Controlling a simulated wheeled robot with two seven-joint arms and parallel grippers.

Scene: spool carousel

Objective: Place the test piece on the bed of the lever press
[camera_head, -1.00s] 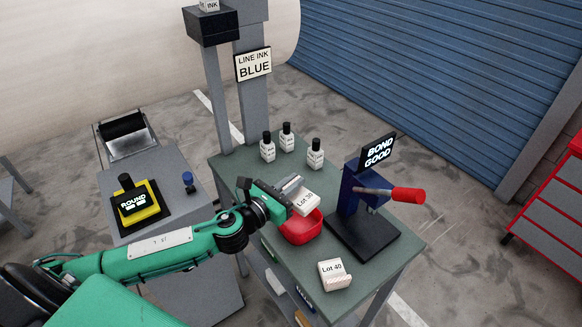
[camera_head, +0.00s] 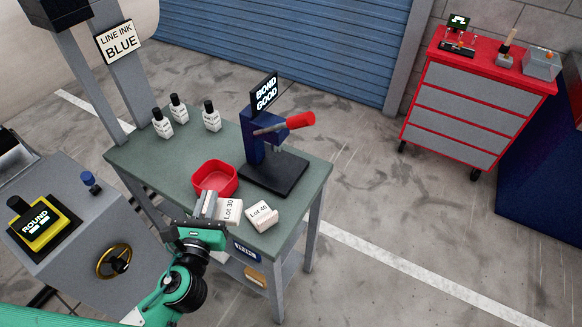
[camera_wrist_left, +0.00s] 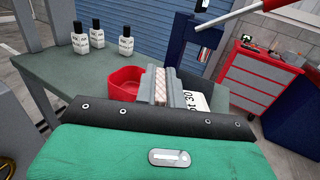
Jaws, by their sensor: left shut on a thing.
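My left gripper (camera_head: 207,205) is shut on a white block labelled Lot 30 (camera_head: 231,211). The block shows at the gripper's right side, in front of the red tray and left of the Lot 40 block. In the left wrist view its label (camera_wrist_left: 196,101) is partly hidden behind the grey fingers (camera_wrist_left: 166,86), with a patterned face between them. The blue lever press (camera_head: 253,140) stands farther back on the green table, its red-gripped lever raised to the right. Its black bed (camera_head: 275,178) is bare. My right gripper is not in view.
The red tray (camera_head: 214,190) and a white Lot 40 block (camera_head: 262,216) are on the table (camera_head: 160,165), near the held block. Several ink bottles (camera_head: 212,117) stand at the back left. A BOND GOOD sign (camera_head: 266,92) tops the press. A red drawer cabinet (camera_head: 470,100) stands far right.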

